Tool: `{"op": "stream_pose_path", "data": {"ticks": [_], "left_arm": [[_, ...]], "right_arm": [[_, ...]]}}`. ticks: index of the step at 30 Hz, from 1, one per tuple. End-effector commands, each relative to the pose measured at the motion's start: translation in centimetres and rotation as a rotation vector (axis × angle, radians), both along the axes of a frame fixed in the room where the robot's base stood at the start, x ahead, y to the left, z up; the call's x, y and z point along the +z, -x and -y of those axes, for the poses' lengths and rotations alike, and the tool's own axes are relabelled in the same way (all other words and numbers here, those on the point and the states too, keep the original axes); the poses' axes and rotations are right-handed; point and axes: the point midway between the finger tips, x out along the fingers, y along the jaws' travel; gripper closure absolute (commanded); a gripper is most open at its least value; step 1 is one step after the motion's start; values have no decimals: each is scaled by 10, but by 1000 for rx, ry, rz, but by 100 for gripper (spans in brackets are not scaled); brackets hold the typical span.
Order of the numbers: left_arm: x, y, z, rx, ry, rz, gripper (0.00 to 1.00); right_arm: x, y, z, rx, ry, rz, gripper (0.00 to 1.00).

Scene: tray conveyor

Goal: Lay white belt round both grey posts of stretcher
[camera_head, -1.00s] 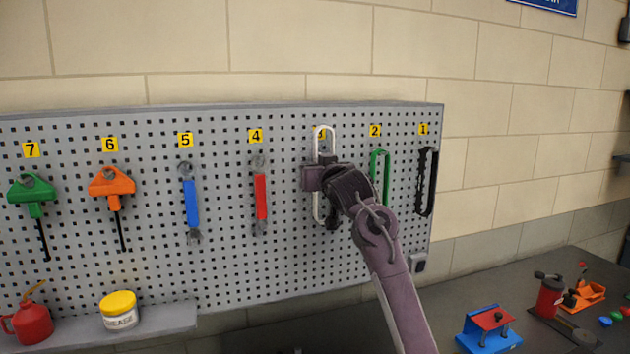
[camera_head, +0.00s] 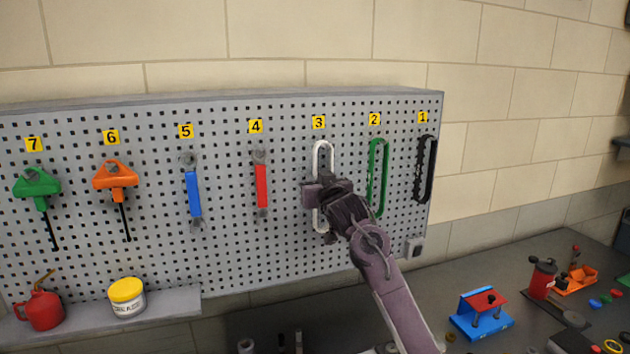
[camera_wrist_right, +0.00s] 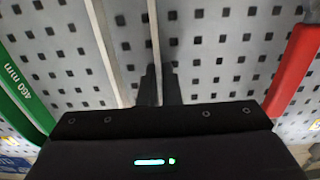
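The white belt (camera_head: 322,160) is a long upright loop in front of the pegboard, below label 3. My right gripper (camera_head: 324,194) is at the belt, over its middle, and hides part of it. In the right wrist view, the narrow fingers (camera_wrist_right: 160,85) are close together around one strand of the white belt (camera_wrist_right: 154,45). The other strand runs free to the left. Whether the belt still touches its hook is hidden. A small blue and red device (camera_head: 482,314) stands on the bench; I cannot make out grey posts or tell whether it is the stretcher. My left gripper is out of view.
The grey pegboard (camera_head: 225,255) also holds a green belt (camera_head: 379,172) and a black belt (camera_head: 426,170) to the right, red (camera_head: 261,187) and blue (camera_head: 193,195) wrenches to the left. The dark bench (camera_head: 440,275) carries several items at right.

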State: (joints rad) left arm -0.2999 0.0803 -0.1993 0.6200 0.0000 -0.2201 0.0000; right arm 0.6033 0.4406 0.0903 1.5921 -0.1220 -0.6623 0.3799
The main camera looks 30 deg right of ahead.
Motion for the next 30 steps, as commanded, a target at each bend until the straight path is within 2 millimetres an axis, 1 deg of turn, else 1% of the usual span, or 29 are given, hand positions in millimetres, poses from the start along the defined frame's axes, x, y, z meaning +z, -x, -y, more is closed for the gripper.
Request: {"op": "stream_pose_path", "data": {"ticks": [2,3,6,7,8,18,20,23,24,27,30], "left_arm": [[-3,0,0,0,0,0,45],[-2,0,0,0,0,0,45],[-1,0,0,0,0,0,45],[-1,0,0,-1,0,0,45],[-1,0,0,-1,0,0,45],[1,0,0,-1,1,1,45],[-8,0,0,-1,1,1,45],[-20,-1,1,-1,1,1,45],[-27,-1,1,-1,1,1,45],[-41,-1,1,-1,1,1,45],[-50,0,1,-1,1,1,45]], "right_arm": [[-4,0,0,0,0,0,100],[-3,0,0,0,0,0,92],[-3,0,0,0,0,0,79],[-3,0,0,0,0,0,75],[-3,0,0,0,0,0,74],[-2,1,0,0,1,0,74],[-6,7,-2,1,0,0,74],[-8,22,-5,0,1,2,74],[-10,28,-6,1,0,2,74],[-10,42,-8,0,0,2,74],[-8,56,-11,0,0,3,74]]}}
